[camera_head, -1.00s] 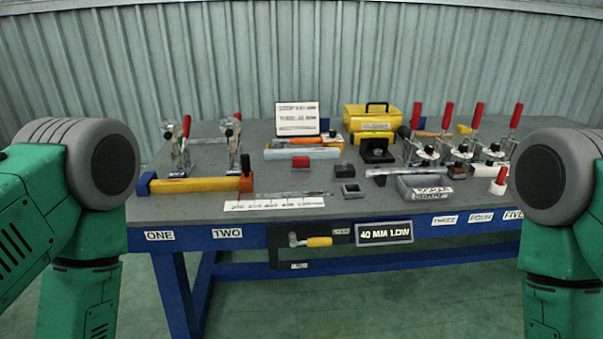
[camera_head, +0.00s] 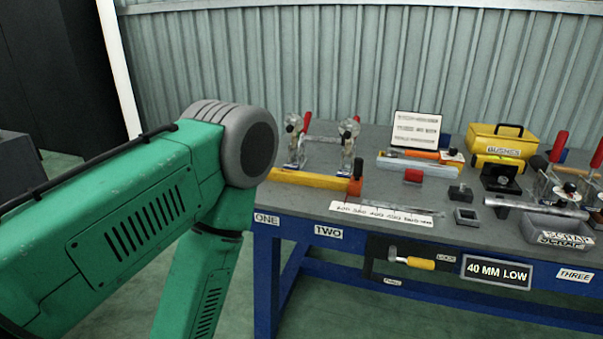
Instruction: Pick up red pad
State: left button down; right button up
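A small red pad (camera_head: 413,175) with a grey base lies on the grey workbench (camera_head: 330,215), in front of a light block with an orange-handled tool. Nothing touches the pad from my side. My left arm comes in from the left, with its green links and dark joint left of the bench. Its gripper is outside the picture, below the lower edge or hidden. My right arm and gripper are not in the picture.
A yellow bar (camera_head: 312,181) and toggle clamps (camera_head: 347,150) stand left of the pad. A paper strip (camera_head: 382,213) lies in front. Small dark blocks (camera_head: 460,192), a scrap tray (camera_head: 556,228) and a yellow box (camera_head: 500,146) are to the right. A yellow-handled tool (camera_head: 412,262) hangs at the front.

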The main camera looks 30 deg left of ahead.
aim_at(413, 177)
jog(key=i+j, duration=0.35)
jog(key=j, duration=0.25)
jog(key=i+j+z, duration=0.15)
jog(key=z, duration=0.2)
jog(key=i+j+z, duration=0.15)
jog(key=j+z, duration=0.15)
jog(key=j, duration=0.15)
jog(key=j+z, duration=0.35)
jog(key=i+l, duration=0.05)
